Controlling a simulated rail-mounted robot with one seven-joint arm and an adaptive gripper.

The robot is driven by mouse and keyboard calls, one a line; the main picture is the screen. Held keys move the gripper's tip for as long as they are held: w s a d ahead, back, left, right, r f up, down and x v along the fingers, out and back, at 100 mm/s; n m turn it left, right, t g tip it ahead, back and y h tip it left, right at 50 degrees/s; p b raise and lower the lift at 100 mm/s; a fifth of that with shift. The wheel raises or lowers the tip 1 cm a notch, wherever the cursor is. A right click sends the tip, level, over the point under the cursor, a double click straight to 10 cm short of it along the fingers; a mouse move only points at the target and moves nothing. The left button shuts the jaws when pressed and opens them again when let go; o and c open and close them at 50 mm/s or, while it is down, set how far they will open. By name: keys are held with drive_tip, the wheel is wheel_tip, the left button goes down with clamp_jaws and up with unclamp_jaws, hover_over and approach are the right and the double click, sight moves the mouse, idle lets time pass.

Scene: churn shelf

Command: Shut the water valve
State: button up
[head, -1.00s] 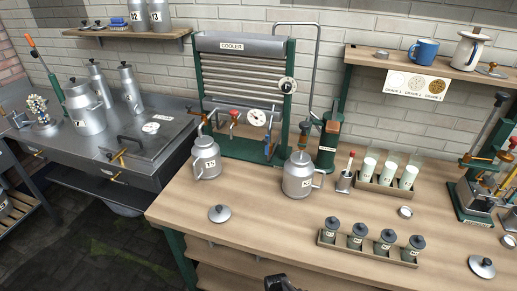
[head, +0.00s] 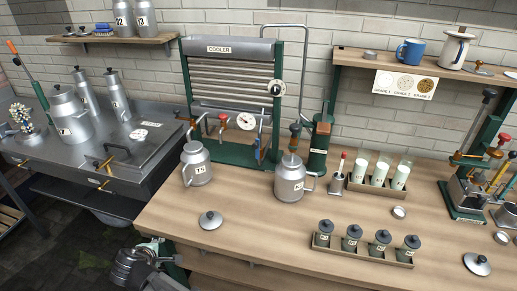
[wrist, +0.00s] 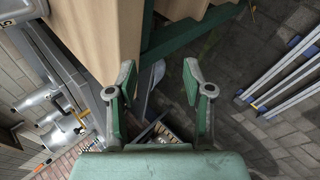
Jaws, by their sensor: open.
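The cooler (head: 232,72), a green-framed rack of metal tubes, stands at the back of the wooden bench. I cannot tell which is the water valve. My gripper (head: 165,251) is low at the bench's front left edge, well away from the cooler. In the wrist view my gripper (wrist: 158,72) has its two green fingers apart, with nothing between them.
Milk cans (head: 197,164) and (head: 290,180) stand before the cooler, with a loose lid (head: 210,220) nearer. A rack of small jars (head: 362,253) sits at the front. A steel vat (head: 135,150) is left. The wrist view shows the bench edge, floor and blue-edged rails (wrist: 284,72).

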wheel_tip(320, 180, up, 11)
drive_tip(key=w+a+n+t+b, duration=0.2)
drive_tip(key=w+n+t, duration=0.1)
drive_tip(key=n+t, duration=0.1)
drive_tip(key=n+t+h+b, duration=0.4)
drive_tip(key=n+t+h, duration=0.15)
drive_tip(key=n, duration=0.45)
approach(255, 146)
drive_tip(key=shift+g+h, duration=0.25)
drive_tip(key=shift+g, duration=0.2)
drive_tip(key=x, duration=1.1)
drive_tip(key=shift+w+a+r, duration=0.1)
drive_tip(key=shift+a+r, duration=0.15)
drive_tip(key=shift+n, duration=0.3)
clamp_jaws()
